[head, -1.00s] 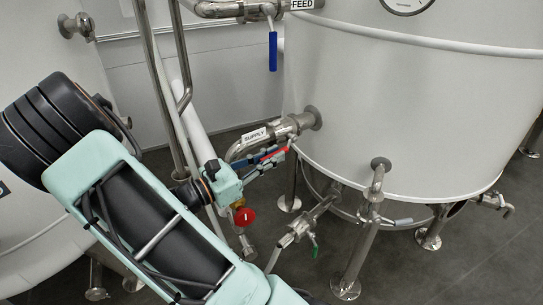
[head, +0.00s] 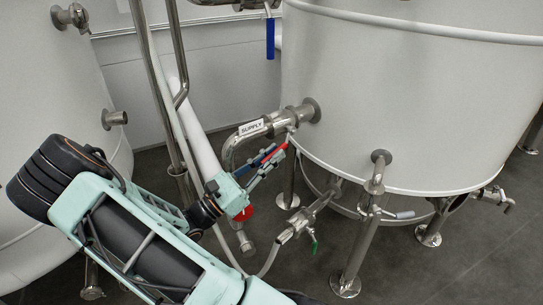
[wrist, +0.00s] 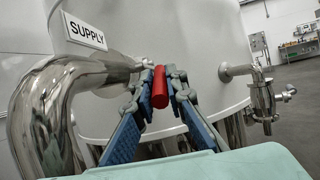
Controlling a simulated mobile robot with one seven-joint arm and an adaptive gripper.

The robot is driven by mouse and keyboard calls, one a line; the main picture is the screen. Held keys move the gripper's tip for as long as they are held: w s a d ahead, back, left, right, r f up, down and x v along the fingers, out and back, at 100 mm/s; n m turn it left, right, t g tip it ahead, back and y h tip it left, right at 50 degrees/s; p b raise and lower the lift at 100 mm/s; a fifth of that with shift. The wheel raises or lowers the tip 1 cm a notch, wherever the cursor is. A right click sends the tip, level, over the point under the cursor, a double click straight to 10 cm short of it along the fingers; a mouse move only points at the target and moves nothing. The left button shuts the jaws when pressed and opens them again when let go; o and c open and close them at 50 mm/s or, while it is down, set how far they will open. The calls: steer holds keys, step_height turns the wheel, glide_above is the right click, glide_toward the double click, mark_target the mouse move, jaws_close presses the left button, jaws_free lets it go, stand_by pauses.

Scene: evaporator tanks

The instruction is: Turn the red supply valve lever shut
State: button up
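In the head view my gripper (head: 271,155) reaches the lever from the lower left. The fingers partly hide the lever, and its pivot is hard to make out.
The large white tank (head: 400,90) stands right behind the valve. Metal uprights (head: 160,90) rise close to my arm on the left. A lower valve with a green handle (head: 314,246) and a pipe fitting (head: 376,185) are nearby. Open floor (head: 440,280) lies at lower right.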

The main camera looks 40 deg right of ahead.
steer(key=o, duration=0.4)
steer(key=v, duration=1.2)
